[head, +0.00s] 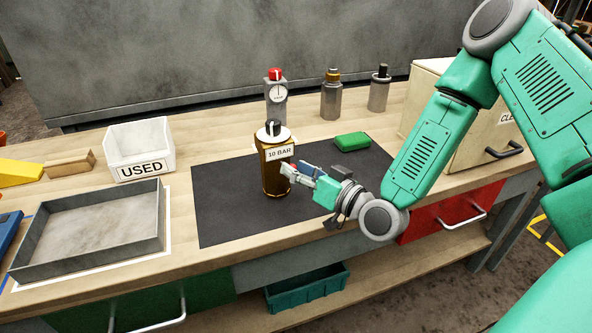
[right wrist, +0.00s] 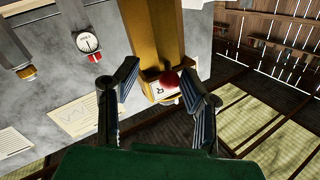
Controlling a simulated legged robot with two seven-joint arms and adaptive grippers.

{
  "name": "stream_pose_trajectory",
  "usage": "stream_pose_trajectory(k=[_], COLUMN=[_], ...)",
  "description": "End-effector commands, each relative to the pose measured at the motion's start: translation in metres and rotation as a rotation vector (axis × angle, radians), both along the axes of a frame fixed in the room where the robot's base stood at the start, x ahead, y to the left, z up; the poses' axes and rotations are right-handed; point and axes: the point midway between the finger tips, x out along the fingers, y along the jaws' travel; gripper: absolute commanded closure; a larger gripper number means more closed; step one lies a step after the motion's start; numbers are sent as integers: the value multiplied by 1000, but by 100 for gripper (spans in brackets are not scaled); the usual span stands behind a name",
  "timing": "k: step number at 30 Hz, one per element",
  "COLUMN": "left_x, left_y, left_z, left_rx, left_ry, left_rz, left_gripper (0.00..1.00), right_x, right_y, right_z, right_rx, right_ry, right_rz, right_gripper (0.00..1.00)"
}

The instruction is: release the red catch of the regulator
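A gold cylinder (head: 275,180) with a "10 BAR" label and a black top stands upright on the dark mat. In the right wrist view the gold body (right wrist: 152,35) reaches down between my fingers, with a round red part, apparently the red catch (right wrist: 169,79), near its end by a white label. My right gripper (head: 291,174) is right beside the cylinder's right side. My left gripper is out of view.
A gauge unit with a red cap (head: 276,88) and two grey bottles stand behind. A green block (head: 352,141) lies on the mat (head: 225,205). A white "USED" bin (head: 140,145) and grey tray (head: 90,235) are left; a wooden box (head: 470,130) is right.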

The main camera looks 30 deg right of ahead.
Motion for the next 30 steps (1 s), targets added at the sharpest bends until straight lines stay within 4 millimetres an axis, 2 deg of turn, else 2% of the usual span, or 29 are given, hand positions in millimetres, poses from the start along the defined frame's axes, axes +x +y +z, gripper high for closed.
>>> stream_pose_trajectory(k=[8, 11, 12, 19, 30], left_x=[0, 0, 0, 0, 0], left_y=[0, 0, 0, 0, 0], left_z=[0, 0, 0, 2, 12], left_rx=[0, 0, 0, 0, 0], left_ry=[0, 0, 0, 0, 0], left_rz=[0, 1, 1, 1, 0], left_gripper=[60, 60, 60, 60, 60], right_x=[1, 1, 1, 2, 5], right_y=[6, 5, 4, -1, -8], right_z=[2, 2, 1, 1, 1], right_rx=[-4, -4, -3, 0, -3], right_ry=[1, 1, 0, -2, 0], right_rz=[2, 2, 1, 19, 209], right_gripper=[63, 95, 100, 100, 100])
